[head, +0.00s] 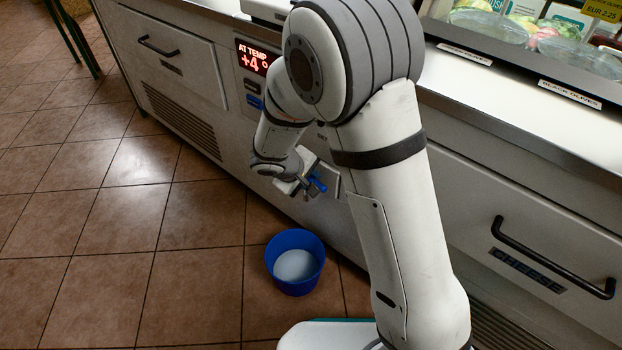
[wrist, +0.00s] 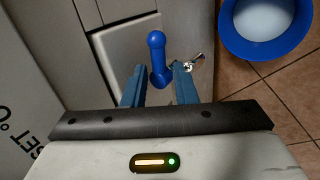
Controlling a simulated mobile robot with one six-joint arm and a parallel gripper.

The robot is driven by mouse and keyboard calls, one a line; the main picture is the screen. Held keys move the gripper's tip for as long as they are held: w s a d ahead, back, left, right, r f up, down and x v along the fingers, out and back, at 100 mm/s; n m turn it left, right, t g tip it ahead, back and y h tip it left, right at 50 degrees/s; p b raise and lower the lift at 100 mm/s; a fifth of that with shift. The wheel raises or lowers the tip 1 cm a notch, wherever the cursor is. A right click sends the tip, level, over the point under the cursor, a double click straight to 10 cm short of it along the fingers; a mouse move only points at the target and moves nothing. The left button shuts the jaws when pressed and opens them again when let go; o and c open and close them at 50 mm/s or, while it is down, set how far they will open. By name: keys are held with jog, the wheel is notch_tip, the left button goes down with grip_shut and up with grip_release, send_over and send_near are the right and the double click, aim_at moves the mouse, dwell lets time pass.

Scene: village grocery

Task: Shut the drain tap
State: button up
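The drain tap's blue lever (wrist: 157,58) shows in the wrist view, in front of the counter's lower panel. It lies between the two fingers of my gripper (wrist: 158,76), with a gap visible on each side. The fingers are apart and not closed on it. A small metal part of the tap (wrist: 193,63) shows just right of the right finger. I cannot tell whether liquid is running.
A blue bucket (head: 295,239) with pale contents stands on the tiled floor below the tap; it also shows in the wrist view (wrist: 230,38). The counter front (head: 235,158) is close behind my gripper. Open floor (head: 120,235) lies to the left.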

grip_shut()
jog(key=shift+f+b, duration=0.15)
jog(key=shift+b, duration=0.45)
jog(key=shift+d+n+y+b, duration=0.15)
jog(key=shift+n+y+b, duration=0.15)
jog(key=shift+n+b, duration=0.25)
jog(key=shift+o, duration=1.4)
grip_release()
